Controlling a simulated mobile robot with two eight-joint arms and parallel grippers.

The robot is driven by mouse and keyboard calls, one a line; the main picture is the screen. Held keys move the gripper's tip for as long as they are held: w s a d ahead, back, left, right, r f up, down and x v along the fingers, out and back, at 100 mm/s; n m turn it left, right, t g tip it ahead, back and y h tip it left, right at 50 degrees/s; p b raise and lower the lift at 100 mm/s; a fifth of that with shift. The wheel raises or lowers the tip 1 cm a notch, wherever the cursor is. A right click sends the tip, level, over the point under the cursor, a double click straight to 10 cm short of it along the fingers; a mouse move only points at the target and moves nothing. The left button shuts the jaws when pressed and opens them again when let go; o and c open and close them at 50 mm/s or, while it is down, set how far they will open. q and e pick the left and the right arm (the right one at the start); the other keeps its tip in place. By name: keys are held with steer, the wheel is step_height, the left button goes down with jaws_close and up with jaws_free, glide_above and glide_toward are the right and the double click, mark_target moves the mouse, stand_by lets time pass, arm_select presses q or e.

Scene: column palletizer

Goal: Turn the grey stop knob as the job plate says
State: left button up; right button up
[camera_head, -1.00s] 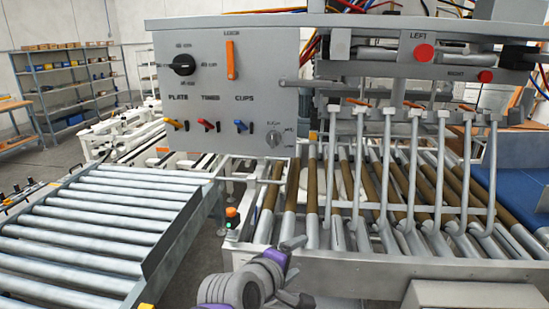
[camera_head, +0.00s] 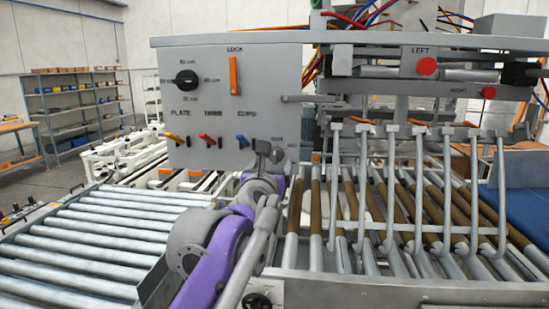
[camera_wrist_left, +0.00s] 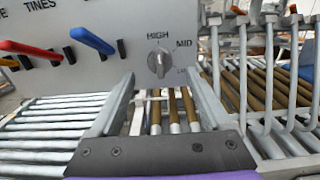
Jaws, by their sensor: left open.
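The grey stop knob (camera_wrist_left: 158,63) is on the front of the grey control panel, below the word HIGH, with MID to its right and a fainter mark below that. Its ridge looks roughly upright, but I cannot tell exactly which mark it points to. In the head view my left gripper covers the knob. My left gripper (camera_head: 268,152) is in front of the panel's lower right corner. In the wrist view its two fingers (camera_wrist_left: 162,80) are spread, empty, and short of the knob, which shows between and slightly above their tips. No job plate is readable. My right gripper is not in view.
The panel also has a black rotary knob (camera_head: 187,80), an orange lock lever (camera_head: 234,76), and yellow, red and blue (camera_wrist_left: 92,41) levers left of the stop knob. Roller conveyor (camera_head: 80,240) lies at left; bent grey bars (camera_head: 447,190) stand over rollers at right.

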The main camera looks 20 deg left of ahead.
mark_target(274, 158)
arm_select(q)
steer(key=x, duration=0.5)
jaws_close()
stand_by(0.4)
